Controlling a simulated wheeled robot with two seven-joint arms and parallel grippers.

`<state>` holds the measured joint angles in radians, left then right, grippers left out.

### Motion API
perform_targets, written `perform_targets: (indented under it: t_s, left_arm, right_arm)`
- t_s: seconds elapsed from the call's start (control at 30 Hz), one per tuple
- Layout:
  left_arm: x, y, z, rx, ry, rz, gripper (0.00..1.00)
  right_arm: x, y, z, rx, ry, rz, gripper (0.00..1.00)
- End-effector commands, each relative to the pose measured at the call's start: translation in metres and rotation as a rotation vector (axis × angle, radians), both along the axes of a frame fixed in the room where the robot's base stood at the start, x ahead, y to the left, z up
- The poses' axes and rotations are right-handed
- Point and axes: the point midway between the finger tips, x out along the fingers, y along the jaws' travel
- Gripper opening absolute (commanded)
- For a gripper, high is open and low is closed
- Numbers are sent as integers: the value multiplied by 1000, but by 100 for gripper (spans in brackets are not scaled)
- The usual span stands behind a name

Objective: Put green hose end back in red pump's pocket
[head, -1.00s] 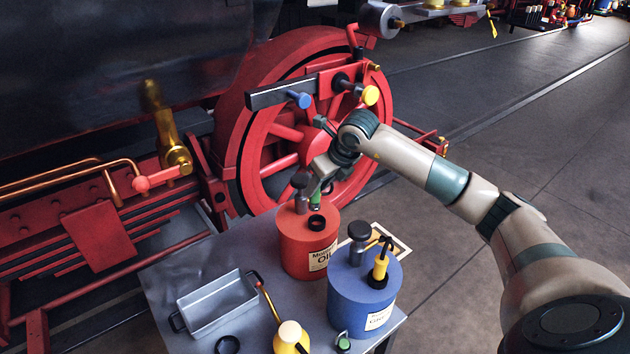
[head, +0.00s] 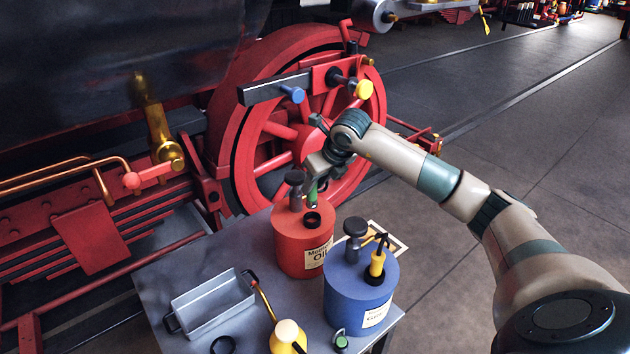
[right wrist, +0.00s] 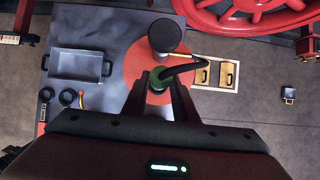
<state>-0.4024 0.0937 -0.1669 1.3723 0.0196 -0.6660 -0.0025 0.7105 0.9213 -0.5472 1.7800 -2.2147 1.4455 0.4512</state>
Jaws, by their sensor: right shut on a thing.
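The red pump (head: 292,252) is a red drum labelled Motor Oil with a dark pump head, standing on the grey table. Its pocket (head: 312,220) is a black ring on the drum's top. My right gripper (head: 315,187) is shut on the green hose end (head: 312,195), just above the drum's top near the pocket. In the right wrist view the green hose end (right wrist: 156,82) sits between the fingers, and its black hose (right wrist: 185,69) bends off to the right. The hose end covers the pocket there, so the gap between them cannot be told. My left gripper is out of view.
A blue pump (head: 347,297) with a yellow hose end (head: 377,264) stands close on the right. A grey tray (head: 205,308), a yellow oil can (head: 286,337) and a black ring (head: 223,346) are on the table. The red locomotive wheel (head: 232,150) rises behind.

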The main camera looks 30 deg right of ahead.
Motion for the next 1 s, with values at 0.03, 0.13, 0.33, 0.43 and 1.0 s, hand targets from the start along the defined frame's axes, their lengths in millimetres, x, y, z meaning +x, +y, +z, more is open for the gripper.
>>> perform_targets:
  t_s: [0.03, 0.13, 0.33, 0.43, 1.0]
  left_arm:
    - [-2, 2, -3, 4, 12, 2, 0]
    - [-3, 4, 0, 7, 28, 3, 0]
    - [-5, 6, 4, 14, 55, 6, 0]
    - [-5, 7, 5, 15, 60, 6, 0]
    - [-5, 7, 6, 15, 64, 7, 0]
  right_arm:
    - [0, 0, -7, 0, 0, 0, 0]
    - [0, 0, -14, 0, -1, 0, 0]
    - [0, 0, -24, -1, -1, -1, 0]
    - [0, 0, -26, -1, -1, -1, 0]
    - [0, 0, -27, -1, -1, -1, 0]
